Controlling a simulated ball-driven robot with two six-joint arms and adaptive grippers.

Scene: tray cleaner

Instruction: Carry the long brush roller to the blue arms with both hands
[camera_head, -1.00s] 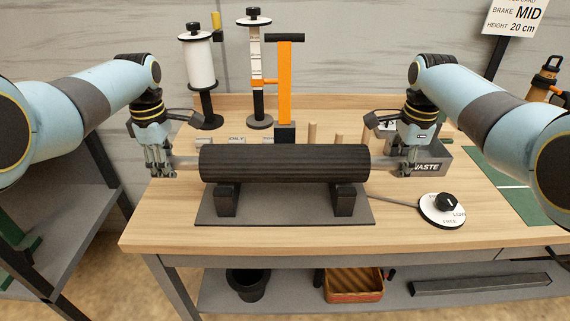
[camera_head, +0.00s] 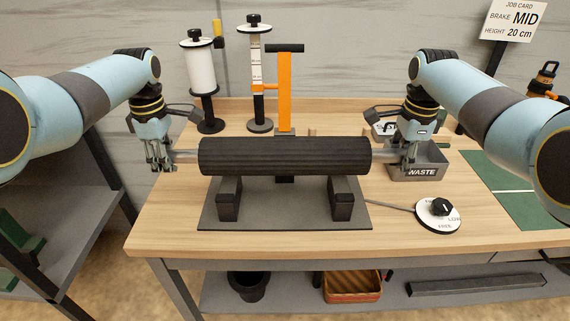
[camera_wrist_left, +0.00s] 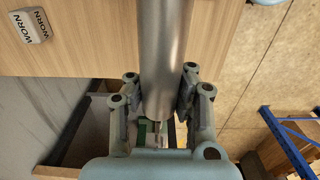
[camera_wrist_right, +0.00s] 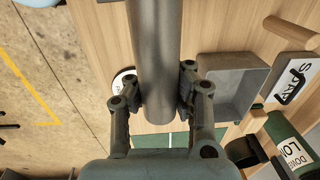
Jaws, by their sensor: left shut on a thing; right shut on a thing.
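The long brush roller (camera_head: 285,156) is dark and ribbed, with a bare metal shaft at each end. It hangs level above the dark cradle (camera_head: 285,215), with a small gap over the two blocks. My left gripper (camera_head: 163,158) is shut on the left shaft end, which shows in the left wrist view (camera_wrist_left: 165,55). My right gripper (camera_head: 410,156) is shut on the right shaft end, seen in the right wrist view (camera_wrist_right: 156,60). Blue bars (camera_wrist_left: 288,140) show at the right of the left wrist view; I cannot tell whether they are the blue arms.
Behind the roller stand an orange post (camera_head: 284,95), a white spool (camera_head: 199,68) and a scale post (camera_head: 257,75). A grey waste bin (camera_head: 418,172) sits beside my right gripper. A round dial (camera_head: 438,214) lies front right. A shelf unit (camera_head: 60,205) stands left of the bench.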

